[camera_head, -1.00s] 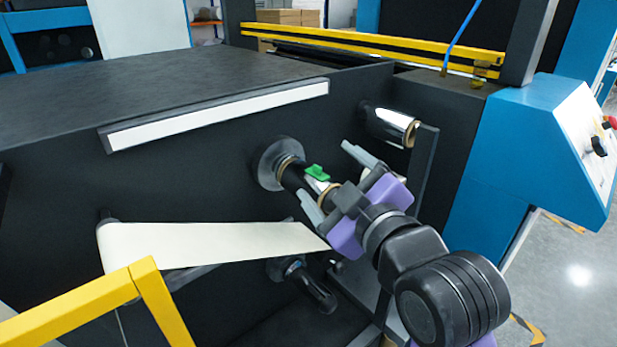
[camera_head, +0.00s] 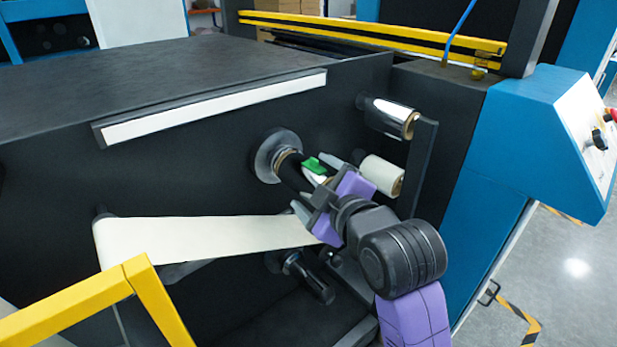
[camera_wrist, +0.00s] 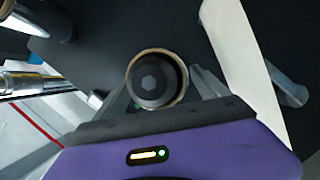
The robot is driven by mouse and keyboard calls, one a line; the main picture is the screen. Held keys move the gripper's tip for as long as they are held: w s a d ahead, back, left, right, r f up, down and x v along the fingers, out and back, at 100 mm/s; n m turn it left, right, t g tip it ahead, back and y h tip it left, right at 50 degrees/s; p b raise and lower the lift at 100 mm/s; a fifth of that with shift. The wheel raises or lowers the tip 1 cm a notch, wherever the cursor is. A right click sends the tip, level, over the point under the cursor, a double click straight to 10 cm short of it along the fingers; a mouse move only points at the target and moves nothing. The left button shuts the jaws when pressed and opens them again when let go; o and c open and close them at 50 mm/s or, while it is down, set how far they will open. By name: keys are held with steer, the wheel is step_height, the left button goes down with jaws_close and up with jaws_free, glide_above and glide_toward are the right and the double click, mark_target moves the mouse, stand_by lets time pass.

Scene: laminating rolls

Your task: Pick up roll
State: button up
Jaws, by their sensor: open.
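The roll (camera_head: 295,175) is a dark, shiny roll on a spindle that sticks out from the black machine's side. In the wrist view the roll's end shows as a tan core ring (camera_wrist: 149,54) around a dark hub with a hexagonal centre. My gripper (camera_head: 316,188) is open, with its grey fingers on either side of the roll's outer end. The wrist view shows the fingers (camera_wrist: 163,92) flanking the roll. Whether they touch it cannot be told.
A dark shiny roll (camera_head: 387,115) and a white roll (camera_head: 381,174) are to the right. A cream web (camera_head: 200,238) runs below left, with a bare black spindle (camera_head: 308,277) under it. A yellow rail (camera_head: 90,305) stands at front left. A blue control cabinet (camera_head: 500,170) is at right.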

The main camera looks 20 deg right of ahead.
steer(key=shift+w+f, duration=0.15)
steer(key=shift+w, duration=0.55)
steer(key=c, duration=1.5)
steer(key=s+d+p, duration=0.1)
steer(key=s+p, duration=0.2)
steer(key=s, duration=0.2)
steer(key=s+d+p, duration=0.2)
steer(key=s+p, duration=0.1)
steer(key=s, duration=0.3)
steer(key=s+d+p, duration=0.2)
steer(key=s+p, duration=0.1)
steer(key=s, duration=0.3)
steer(key=shift+s+d, duration=0.1)
steer(key=shift+d, duration=0.15)
